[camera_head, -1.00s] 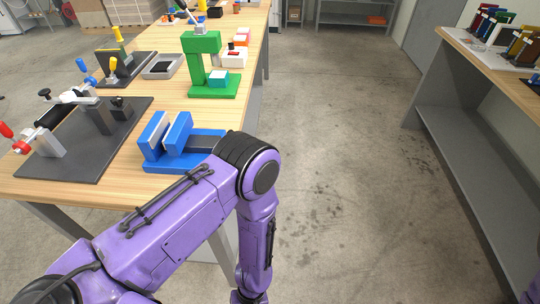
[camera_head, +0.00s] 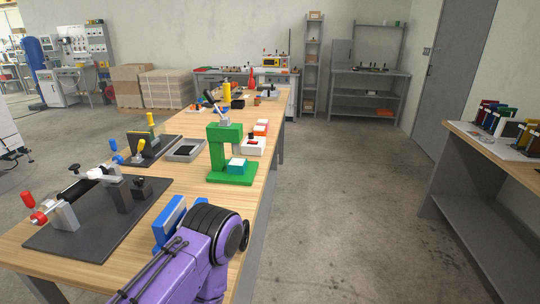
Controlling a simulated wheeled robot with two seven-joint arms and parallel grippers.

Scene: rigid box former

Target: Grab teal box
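The teal box (camera_head: 236,170) is a small block with a pale top. It sits on the base of the green press (camera_head: 223,148), under its head, on the wooden table. My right gripper is not in view either.
The wooden table (camera_head: 193,208) also holds a black fixture plate (camera_head: 75,240) with red and blue handles and a grey tray (camera_head: 186,150). A second bench (camera_head: 506,147) stands at the right. The floor between is clear.

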